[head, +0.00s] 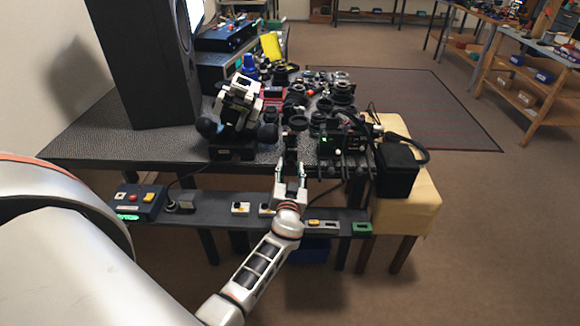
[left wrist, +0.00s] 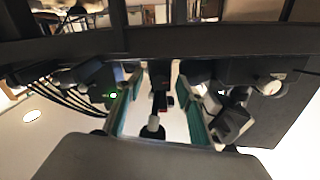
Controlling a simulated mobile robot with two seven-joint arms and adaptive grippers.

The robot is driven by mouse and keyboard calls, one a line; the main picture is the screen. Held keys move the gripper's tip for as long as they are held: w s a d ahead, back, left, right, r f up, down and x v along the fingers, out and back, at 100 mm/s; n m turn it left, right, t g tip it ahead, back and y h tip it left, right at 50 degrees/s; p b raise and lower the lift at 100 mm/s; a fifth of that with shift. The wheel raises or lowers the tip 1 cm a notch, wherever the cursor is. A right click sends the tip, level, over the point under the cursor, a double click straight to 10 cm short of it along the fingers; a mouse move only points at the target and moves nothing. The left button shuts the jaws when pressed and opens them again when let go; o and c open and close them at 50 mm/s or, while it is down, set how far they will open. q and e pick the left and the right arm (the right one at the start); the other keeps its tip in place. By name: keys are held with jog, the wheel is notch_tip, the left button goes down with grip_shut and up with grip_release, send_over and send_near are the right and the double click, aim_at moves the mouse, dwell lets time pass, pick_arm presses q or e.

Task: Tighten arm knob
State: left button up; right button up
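My left gripper (head: 291,174) reaches up to the front edge of the dark table, fingers pointing away from me. In the left wrist view its two teal-padded fingers (left wrist: 160,110) stand apart. A dark post with a rounded grey knob-like end (left wrist: 153,128) shows between them, with light gaps on both sides; I cannot tell its depth. In the head view a dark stand with a ring-shaped top (head: 298,122) rises just beyond the fingertips. A device with a silver-white body and round black knobs (head: 267,134) stands to its left. I cannot tell which part is the arm knob. My right gripper is out of view.
A black box with a green light (head: 332,143) and cables stands right of the gripper. A black bag-like box (head: 397,168) sits on a yellow-topped stand (head: 413,207). Many lens parts (head: 342,90) crowd the table. A tall black speaker (head: 148,65) stands left. A narrow shelf (head: 215,209) runs in front.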

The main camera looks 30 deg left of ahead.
pick_arm(q)
jog(key=shift+w+a, duration=0.2)
jog(key=shift+w, duration=0.1)
